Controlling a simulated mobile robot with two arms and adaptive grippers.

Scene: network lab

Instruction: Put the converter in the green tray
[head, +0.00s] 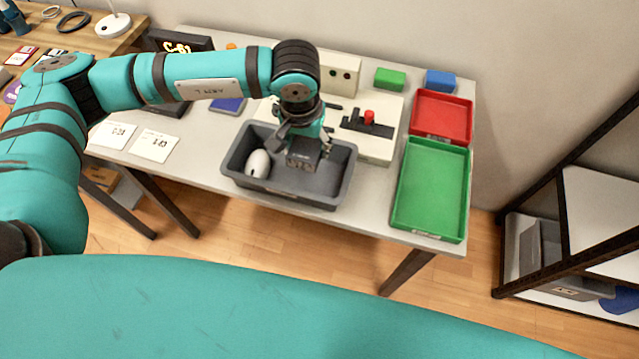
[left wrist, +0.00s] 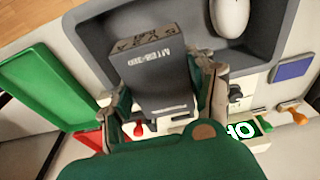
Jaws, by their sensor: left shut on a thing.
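The converter (head: 303,160) is a dark grey block with printed lettering. My left gripper (head: 306,142) is shut on it, pointing down over the grey bin (head: 342,185). In the left wrist view the converter (left wrist: 155,72) sits between the two fingers, with the bin behind it. Whether it touches the bin floor I cannot tell. The green tray (head: 430,190) is empty, to the right of the bin at the table's right edge; it also shows in the left wrist view (left wrist: 45,85). My right gripper is not in view.
A white mouse (head: 258,163) lies in the bin's left part. A red tray (head: 441,115) stands behind the green tray. A pale panel with a red knob (head: 369,116) is behind the bin.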

